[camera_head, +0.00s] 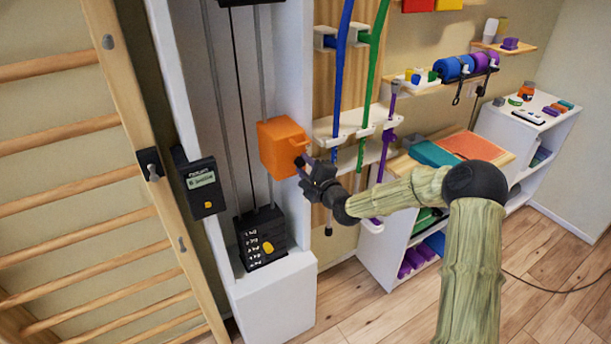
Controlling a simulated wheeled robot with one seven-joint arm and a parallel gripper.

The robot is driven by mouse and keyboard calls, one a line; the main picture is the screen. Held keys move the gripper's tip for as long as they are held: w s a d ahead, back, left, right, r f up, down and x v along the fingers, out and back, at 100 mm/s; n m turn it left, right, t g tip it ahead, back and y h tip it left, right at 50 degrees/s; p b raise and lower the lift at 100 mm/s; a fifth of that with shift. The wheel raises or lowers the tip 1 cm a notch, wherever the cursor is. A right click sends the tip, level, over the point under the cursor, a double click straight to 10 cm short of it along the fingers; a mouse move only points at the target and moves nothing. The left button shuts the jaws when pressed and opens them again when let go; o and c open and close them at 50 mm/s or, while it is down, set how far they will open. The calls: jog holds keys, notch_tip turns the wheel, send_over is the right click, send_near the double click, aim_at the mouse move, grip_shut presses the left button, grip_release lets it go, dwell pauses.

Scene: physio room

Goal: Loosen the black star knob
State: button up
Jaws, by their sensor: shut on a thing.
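An orange carriage block (281,146) sits on the white upright column of a cable-weight unit. A small dark part, which I take to be the black star knob (299,161), is at its right side and mostly hidden by my fingers. My gripper (304,168) reaches in from the right and is shut on this knob at the carriage. The knob's star shape and how far it is turned cannot be made out.
Wooden wall bars (119,60) stand at the left, with a small black display box (200,187) beside the column. A black weight stack (260,238) is below the carriage. Blue and green hanging tubes (341,70) and a white shelf unit (385,250) are close to my arm.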

jog(key=n+b, duration=0.4)
jog(key=n, duration=0.1)
jog(key=shift+f+n+b, duration=0.15)
jog(key=shift+n+b, duration=0.15)
jog(key=shift+b, duration=0.1)
jog(key=n+b, duration=0.5)
jog(key=n, duration=0.1)
jog(key=n+b, duration=0.5)
jog(key=shift+s+a+n, duration=0.1)
jog(key=shift+n, duration=0.3)
jog(key=n+b, duration=0.4)
jog(key=n, duration=0.2)
jog(key=shift+f+b, duration=0.1)
jog(key=shift+b, duration=0.3)
jog(key=n+b, duration=0.4)
jog(key=n, duration=0.1)
jog(key=shift+n, duration=0.4)
jog(key=n+b, duration=0.3)
jog(key=n, duration=0.2)
jog(key=shift+b, duration=0.35)
jog(key=n+b, duration=0.4)
jog(key=n, duration=0.2)
jog(key=shift+n, duration=0.4)
jog(key=n+b, duration=0.1)
jog(key=n, duration=0.2)
jog(key=n+b, duration=0.1)
jog(key=n, duration=0.1)
jog(key=shift+r+b, duration=0.3)
jog(key=shift+b, duration=0.05)
